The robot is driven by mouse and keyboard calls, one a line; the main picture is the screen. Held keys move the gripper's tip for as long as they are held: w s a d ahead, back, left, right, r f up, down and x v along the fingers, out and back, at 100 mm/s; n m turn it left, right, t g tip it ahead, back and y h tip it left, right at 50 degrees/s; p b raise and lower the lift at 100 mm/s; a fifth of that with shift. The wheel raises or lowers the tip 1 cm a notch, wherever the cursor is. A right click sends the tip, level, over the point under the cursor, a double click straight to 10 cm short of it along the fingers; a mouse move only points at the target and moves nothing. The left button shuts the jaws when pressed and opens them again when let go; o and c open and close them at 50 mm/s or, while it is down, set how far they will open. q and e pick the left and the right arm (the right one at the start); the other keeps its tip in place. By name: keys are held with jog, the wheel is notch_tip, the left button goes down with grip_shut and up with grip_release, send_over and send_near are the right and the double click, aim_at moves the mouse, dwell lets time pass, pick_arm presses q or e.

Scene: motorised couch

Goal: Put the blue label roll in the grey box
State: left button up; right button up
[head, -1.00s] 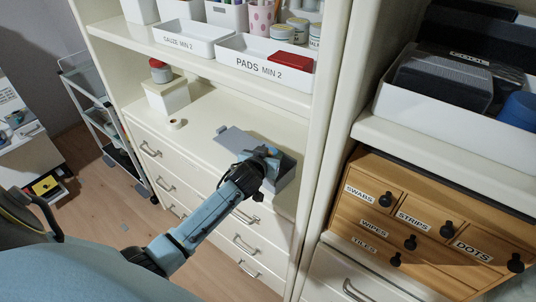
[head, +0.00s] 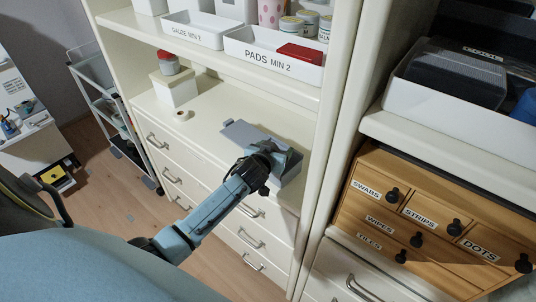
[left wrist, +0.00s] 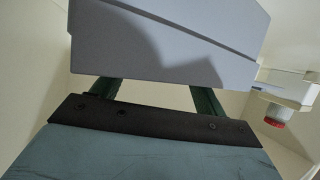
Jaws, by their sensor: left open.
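The grey box (head: 291,172) stands on the cream counter, with a flat grey lid or flap (head: 243,133) at its left. My left gripper (head: 280,157) is open at the box, over its near side. In the left wrist view a large grey face of the box (left wrist: 165,45) fills the top, and the fingertips are hidden behind it; I cannot tell whether they touch it. I see no certain blue label roll. A blue rounded thing (head: 525,107) in the right-hand white tray is cut off by the picture edge. My right gripper is not in view.
A small cream roll (head: 181,115) and a cream box (head: 174,90) with a red-lidded jar (head: 168,64) stand on the counter to the left. The shelf with the PADS tray (head: 272,62) overhangs the counter. A cabinet post (head: 339,130) bounds it at the right.

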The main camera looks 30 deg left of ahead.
pick_arm(q)
jog(key=p+v, duration=0.1)
jog(key=v, duration=1.1)
jog(key=shift+r+p, duration=0.25)
jog(key=shift+p, duration=0.05)
jog(key=shift+f, duration=0.15)
jog(key=s+d+f+m+g+h, duration=0.1)
jog(key=s+f+g, duration=0.1)
jog(key=s+f, duration=0.5)
jog(key=s+d+f+m+g, duration=0.1)
jog(key=s+f+g, duration=0.1)
jog(key=f, duration=1)
jog(key=s+d+f+m+g+h, duration=0.1)
jog(key=s+d+f+g, duration=0.1)
jog(key=s+f, duration=0.5)
jog(key=s+f+g, duration=0.2)
jog(key=s+f, duration=0.3)
jog(key=s, duration=0.3)
jog(key=s+d+f+m+g, duration=0.1)
jog(key=s+f+g, duration=0.1)
jog(key=s+f, duration=0.4)
jog(key=s+d+f+m+g+h, duration=0.1)
jog(key=s+f, duration=0.4)
jog(key=s, duration=0.6)
jog(key=shift+s+f+g, duration=0.4)
jog(key=shift+g, duration=0.1)
